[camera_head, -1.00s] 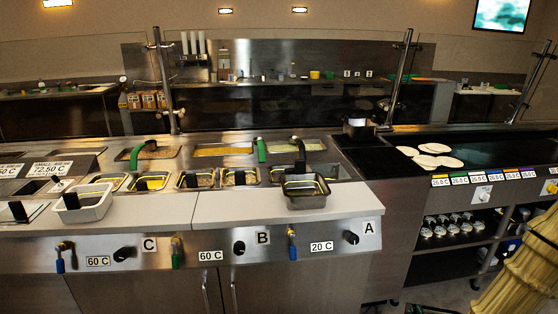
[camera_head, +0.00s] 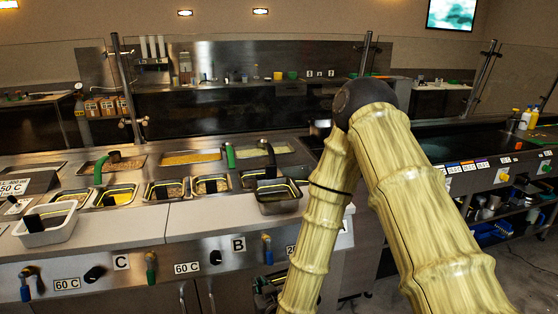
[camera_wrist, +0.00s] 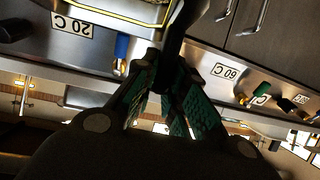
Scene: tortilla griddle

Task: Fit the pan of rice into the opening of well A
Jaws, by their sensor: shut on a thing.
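A steel pan (camera_wrist: 112,17) with a yellowish inner rim shows at the top of the wrist view, below the counter front. My gripper (camera_wrist: 163,72) is shut on a black handle beside it, which appears to belong to this pan. In the head view a small dark shape (camera_head: 266,286) low by my forearm may be the gripper and pan. I cannot make out rice in it. My forearm covers most of the well A label, and I cannot tell which opening is well A's. Another dark pan (camera_head: 281,207) stands on the counter's front ledge.
The steel counter (camera_head: 200,222) holds several filled pans in two rows. A white pan (camera_head: 48,236) stands on the ledge at left. A blue tap handle (camera_head: 267,250) juts from the front; it shows near my fingers in the wrist view (camera_wrist: 122,46). The griddle (camera_head: 440,150) lies right.

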